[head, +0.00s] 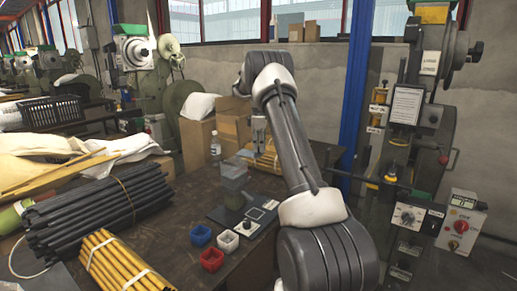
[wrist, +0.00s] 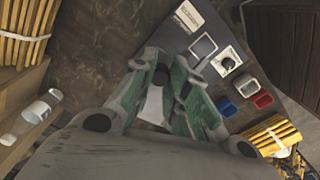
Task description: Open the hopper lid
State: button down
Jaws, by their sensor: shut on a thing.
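The hopper (head: 233,190), a small see-through grey box, stands on a dark base plate on the workbench in the head view. Its pale top part, the lid (head: 236,169), shows at its upper end; how far it is tilted is hard to tell. My gripper (head: 258,132) points down just above and behind the hopper, partly hidden by my arm. In the wrist view my gripper (wrist: 165,76) has its fingertips close together around a small dark part, which seems to belong to the lid. The fingers cover most of the hopper there.
A dial (head: 247,227) and red (head: 212,259), white (head: 228,241) and blue (head: 201,234) bins sit near the hopper. Black rods (head: 95,210) and yellow rods (head: 115,262) lie left. A bottle (head: 215,148) and cardboard boxes (head: 198,145) stand behind. A press (head: 410,130) stands right.

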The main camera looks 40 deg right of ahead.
jog(key=shift+w+d+n, duration=0.3)
jog(key=shift+w+n, duration=0.4)
jog(key=shift+n, duration=0.15)
jog(key=shift+w+d+n, duration=0.3)
jog(key=shift+w+n, duration=0.4)
jog(key=shift+n, duration=0.15)
jog(key=c, duration=1.3)
grip_release()
jog(key=shift+c, duration=0.2)
notch_tip(320, 180, up, 12)
